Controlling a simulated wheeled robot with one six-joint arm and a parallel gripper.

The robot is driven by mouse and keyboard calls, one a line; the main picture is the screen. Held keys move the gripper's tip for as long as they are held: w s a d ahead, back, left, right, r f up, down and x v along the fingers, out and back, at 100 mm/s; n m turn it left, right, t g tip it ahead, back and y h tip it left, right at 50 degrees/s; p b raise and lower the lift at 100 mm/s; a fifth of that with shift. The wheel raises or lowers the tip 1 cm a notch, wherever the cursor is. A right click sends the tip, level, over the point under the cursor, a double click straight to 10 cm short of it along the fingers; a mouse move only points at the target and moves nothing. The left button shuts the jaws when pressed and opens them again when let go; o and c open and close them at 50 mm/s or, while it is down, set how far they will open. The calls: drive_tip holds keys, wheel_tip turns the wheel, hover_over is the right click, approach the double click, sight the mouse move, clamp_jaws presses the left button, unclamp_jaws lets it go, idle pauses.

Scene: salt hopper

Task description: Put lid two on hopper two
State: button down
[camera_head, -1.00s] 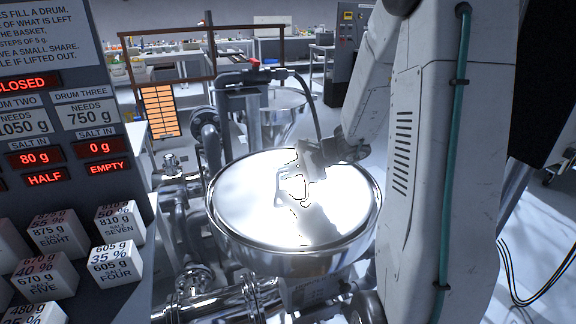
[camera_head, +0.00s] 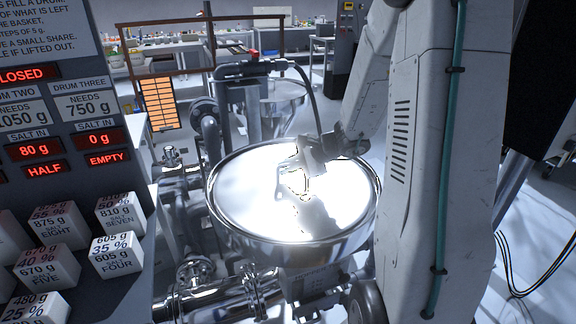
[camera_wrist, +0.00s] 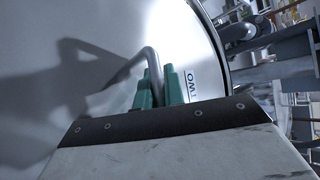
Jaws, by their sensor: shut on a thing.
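Lid two (camera_head: 240,200) is a round, shiny metal disc with "TWO" printed near its edge, and it also shows in the wrist view (camera_wrist: 115,30). It lies level over the mouth of a metal hopper (camera_head: 270,250), inside or on its rim. Glare hides whether it is fully seated. The hopper's label is too small to read fully. My gripper (camera_head: 303,176) is over the lid, right of its middle. In the wrist view my green fingers (camera_wrist: 158,88) are shut on the lid's bent grey handle (camera_wrist: 150,58).
A display panel (camera_head: 60,120) with red readouts and several labelled salt blocks (camera_head: 117,255) stands close on the left. Pipes (camera_head: 240,295) run below the hopper. Another hopper (camera_head: 280,105) and a rail (camera_head: 205,22) stand behind.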

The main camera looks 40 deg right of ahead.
drive_tip(key=shift+f, duration=0.1)
drive_tip(key=c, duration=1.4)
unclamp_jaws()
drive_tip(key=v, duration=0.7)
drive_tip(key=shift+s+d, duration=0.15)
drive_tip(key=shift+s, duration=0.2)
